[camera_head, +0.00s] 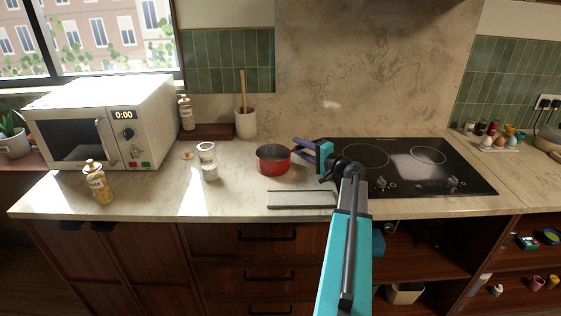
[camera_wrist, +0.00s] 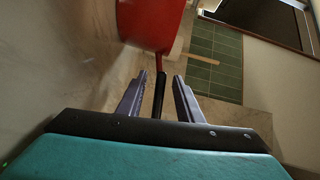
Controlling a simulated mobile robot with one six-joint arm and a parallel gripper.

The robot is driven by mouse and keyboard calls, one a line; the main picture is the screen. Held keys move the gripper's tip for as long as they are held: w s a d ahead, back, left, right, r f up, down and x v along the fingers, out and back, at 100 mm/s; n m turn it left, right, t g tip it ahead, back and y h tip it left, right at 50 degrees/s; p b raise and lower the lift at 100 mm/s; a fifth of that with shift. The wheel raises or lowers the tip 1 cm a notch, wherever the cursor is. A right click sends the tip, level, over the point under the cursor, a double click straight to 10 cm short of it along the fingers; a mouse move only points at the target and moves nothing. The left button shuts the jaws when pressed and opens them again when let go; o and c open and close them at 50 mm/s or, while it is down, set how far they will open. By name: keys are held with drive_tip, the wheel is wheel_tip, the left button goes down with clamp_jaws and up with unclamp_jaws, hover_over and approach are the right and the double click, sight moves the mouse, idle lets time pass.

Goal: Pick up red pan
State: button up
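The red pan (camera_head: 272,160) stands on the counter, left of the black cooktop, with its opening upward. In the wrist view the red pan (camera_wrist: 150,22) is at the top, cut off by the frame edge. Its dark handle (camera_wrist: 160,97) points down the picture between the two purple fingers. My gripper (camera_head: 299,149) is at the right side of the pan, on the handle side. In the wrist view my gripper (camera_wrist: 162,78) is open, with a gap on both sides of the handle. The handle is mostly hidden by the gripper in the head view.
A glass jar (camera_head: 208,161) stands left of the pan, and a utensil crock (camera_head: 245,123) stands behind it. A grey slab (camera_head: 301,199) lies at the front counter edge. The cooktop (camera_head: 408,165) is right of my gripper. A microwave (camera_head: 75,130) and bottle (camera_head: 98,184) are at left.

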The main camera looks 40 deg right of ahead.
drive_tip(key=shift+c, duration=0.2)
clamp_jaws()
idle(1.3)
